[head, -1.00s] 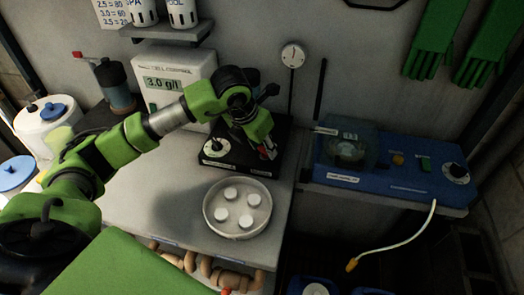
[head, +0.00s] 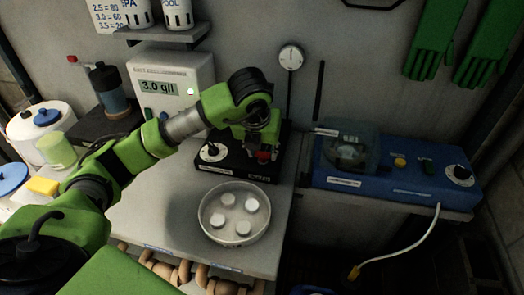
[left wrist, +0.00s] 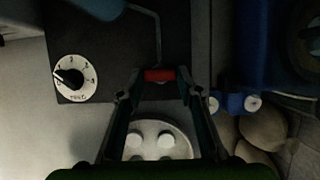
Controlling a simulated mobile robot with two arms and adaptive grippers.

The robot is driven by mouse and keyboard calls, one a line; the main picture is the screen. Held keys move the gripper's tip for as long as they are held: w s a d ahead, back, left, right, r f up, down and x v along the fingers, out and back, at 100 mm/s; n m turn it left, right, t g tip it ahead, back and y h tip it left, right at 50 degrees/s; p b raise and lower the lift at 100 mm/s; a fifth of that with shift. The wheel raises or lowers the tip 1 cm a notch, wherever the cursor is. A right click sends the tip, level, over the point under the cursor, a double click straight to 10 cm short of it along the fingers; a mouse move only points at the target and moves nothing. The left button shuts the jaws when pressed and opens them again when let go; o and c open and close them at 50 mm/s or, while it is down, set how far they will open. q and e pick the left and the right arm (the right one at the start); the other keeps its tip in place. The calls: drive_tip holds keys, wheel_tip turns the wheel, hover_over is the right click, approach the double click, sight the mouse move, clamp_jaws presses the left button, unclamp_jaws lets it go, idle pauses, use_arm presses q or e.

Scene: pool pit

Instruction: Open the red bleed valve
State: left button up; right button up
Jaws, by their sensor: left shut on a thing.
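My left gripper (head: 262,153) is at the right front of a black box with a white dial (head: 213,151). A small red part (head: 263,157) shows at its fingertips. In the left wrist view, my left gripper (left wrist: 161,84) has its fingertips at both ends of a red bar (left wrist: 158,76), shut on it. A thin bent grey rod runs up from near the bar. Whether this bar is the bleed valve's handle I cannot tell. My right gripper is not in view.
A round dish with white tablets (head: 233,212) stands in front of the black box. A blue device (head: 400,185) with a knob is to the right, a pale cable hanging from it. A display unit (head: 180,65) reading 3.0 g/l stands behind my arm.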

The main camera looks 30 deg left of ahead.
use_arm(q)
drive_tip(key=o, duration=1.1)
drive_tip(key=v, duration=1.2)
